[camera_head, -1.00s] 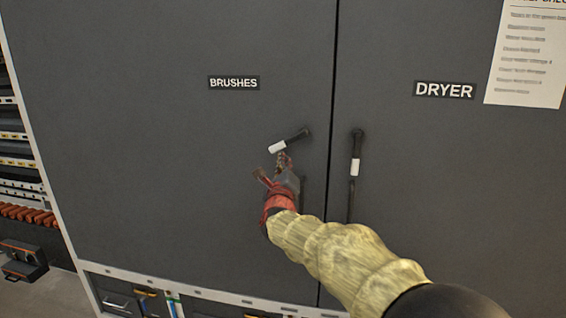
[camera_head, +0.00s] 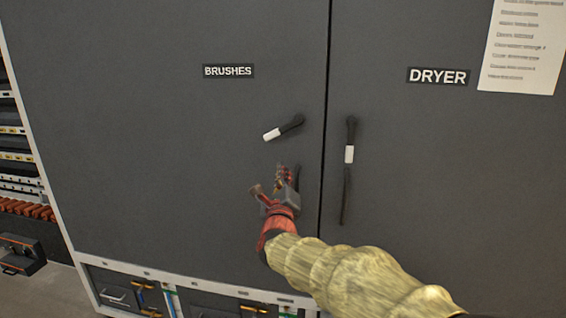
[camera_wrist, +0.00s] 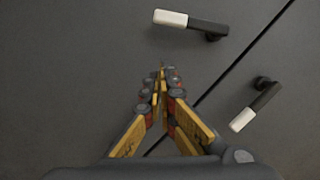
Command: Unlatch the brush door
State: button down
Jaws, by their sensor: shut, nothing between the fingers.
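The brush door (camera_head: 150,150) is a dark grey panel labelled BRUSHES (camera_head: 228,71). Its latch handle (camera_head: 284,128), black with a white end, is turned well off vertical, the white end pointing left and slightly down. The handle also shows at the top of the wrist view (camera_wrist: 190,22). My gripper (camera_head: 280,172) is below the handle, apart from it. In the wrist view its fingers (camera_wrist: 163,72) are together and hold nothing. The door looks flush with its neighbour.
The dryer door (camera_head: 450,170) is to the right, past a dark seam. Its latch (camera_head: 350,140) hangs vertically, with a dark bar handle (camera_head: 345,195) below it. A paper notice (camera_head: 520,45) is at upper right. Shelves with tools (camera_head: 20,170) stand at far left.

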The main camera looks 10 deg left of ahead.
jog(key=shift+v, duration=1.55)
jog(key=shift+a+f, duration=0.1)
